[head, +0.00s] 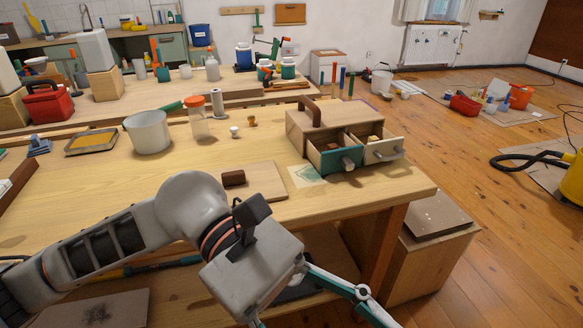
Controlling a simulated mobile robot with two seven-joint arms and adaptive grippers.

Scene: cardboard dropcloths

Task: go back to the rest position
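My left arm comes in from the left, low over the front of the wooden workbench (90,190). My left gripper (318,318) hangs at the bottom centre, in front of the bench's near edge. Its two fingers are spread wide apart and nothing shows between them; the tips are cut off by the frame's lower edge. My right gripper is not in view.
On the bench are a small wooden drawer box (308,128) with two drawers pulled out, a board (262,182) with a brown block (233,178), a white pot (148,131) and an orange-lidded jar (197,119). A wooden cabinet (425,262) stands at right. Floor beyond is partly clear.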

